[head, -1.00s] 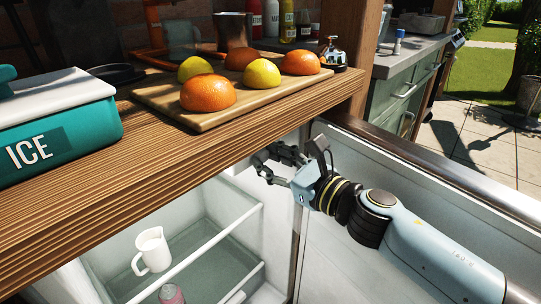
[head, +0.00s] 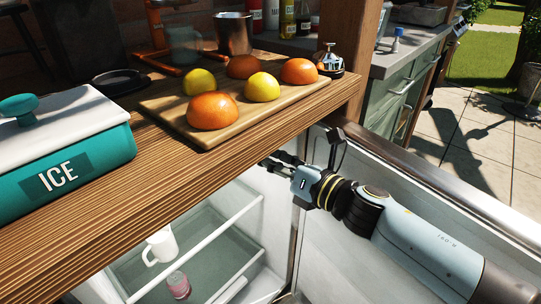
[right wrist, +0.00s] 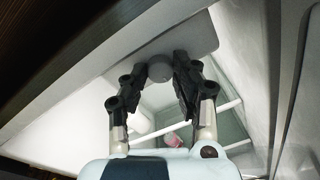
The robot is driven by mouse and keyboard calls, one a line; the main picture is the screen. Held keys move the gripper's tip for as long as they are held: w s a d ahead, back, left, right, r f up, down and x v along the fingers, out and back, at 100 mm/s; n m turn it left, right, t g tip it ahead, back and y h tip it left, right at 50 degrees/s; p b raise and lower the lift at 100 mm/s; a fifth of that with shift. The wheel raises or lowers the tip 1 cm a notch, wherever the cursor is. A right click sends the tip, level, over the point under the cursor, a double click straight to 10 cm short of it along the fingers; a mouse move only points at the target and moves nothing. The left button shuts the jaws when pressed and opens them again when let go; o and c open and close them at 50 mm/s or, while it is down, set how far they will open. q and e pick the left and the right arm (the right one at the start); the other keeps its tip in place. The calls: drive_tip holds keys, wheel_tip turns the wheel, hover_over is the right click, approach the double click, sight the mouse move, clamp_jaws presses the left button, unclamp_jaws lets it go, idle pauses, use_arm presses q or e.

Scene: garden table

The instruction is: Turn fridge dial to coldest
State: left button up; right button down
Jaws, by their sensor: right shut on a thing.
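The fridge dial (right wrist: 160,71) is a round grey knob on a pale housing (right wrist: 180,42) under the fridge's top. It shows in the right wrist view; in the head view the counter edge hides it. My right gripper (right wrist: 161,76) has its two dark fingers closed on both sides of the dial. In the head view the right gripper (head: 272,161) reaches in from the right, its fingertips at the counter's underside and partly hidden. The dial's markings cannot be read. My left gripper is not in view.
The wooden counter (head: 150,180) overhangs the open fridge. The fridge door (head: 400,200) stands open at right, beside my right arm. Inside are a white mug (head: 160,246) and a pink can (head: 179,285). A teal ice box (head: 70,165) and a fruit board (head: 165,108) stand on top.

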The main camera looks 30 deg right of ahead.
idle(0.6)
drive_tip(key=c, duration=1.3)
unclamp_jaws()
drive_tip(key=v, duration=1.2)
